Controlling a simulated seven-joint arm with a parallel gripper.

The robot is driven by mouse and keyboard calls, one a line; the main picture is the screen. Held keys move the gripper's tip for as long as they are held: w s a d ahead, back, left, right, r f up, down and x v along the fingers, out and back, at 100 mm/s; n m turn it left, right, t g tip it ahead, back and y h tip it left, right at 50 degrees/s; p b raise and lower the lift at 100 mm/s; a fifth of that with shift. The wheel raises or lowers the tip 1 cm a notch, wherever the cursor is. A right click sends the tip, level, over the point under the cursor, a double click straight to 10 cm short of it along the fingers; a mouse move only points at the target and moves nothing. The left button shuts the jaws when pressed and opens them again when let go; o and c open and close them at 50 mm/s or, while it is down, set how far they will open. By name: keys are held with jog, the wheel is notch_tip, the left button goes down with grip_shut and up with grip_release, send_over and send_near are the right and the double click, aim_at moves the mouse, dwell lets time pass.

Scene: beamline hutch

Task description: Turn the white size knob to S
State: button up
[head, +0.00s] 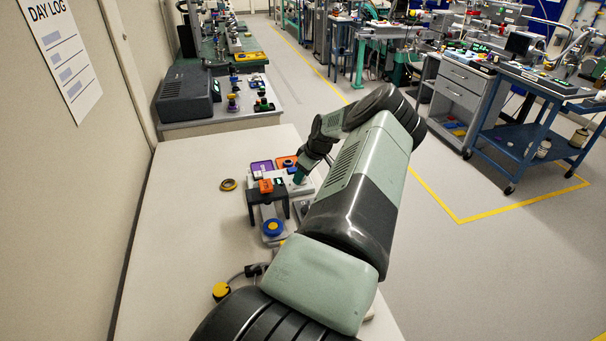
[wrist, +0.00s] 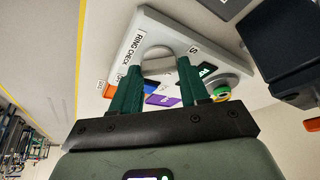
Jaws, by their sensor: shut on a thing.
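The white size knob (wrist: 165,48) shows in the wrist view as a pale rounded shape between my fingers, on a light panel marked "RING CHECK" (wrist: 139,43). An "S" mark (wrist: 193,50) is on the panel to the right of the knob. My gripper (wrist: 160,66) has its two green fingers shut on the knob, one on each side. Which mark the knob points to I cannot tell. In the head view my gripper (head: 300,177) is down at the panel's right part, and my wrist and arm hide the knob.
The left of the white table (head: 185,240) is clear, beside the wall.

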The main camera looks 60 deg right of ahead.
jog(key=o, duration=1.1)
jog(key=shift+c, duration=0.2)
jog(key=v, duration=1)
jog(key=shift+r, duration=0.4)
jog(key=shift+s, duration=0.1)
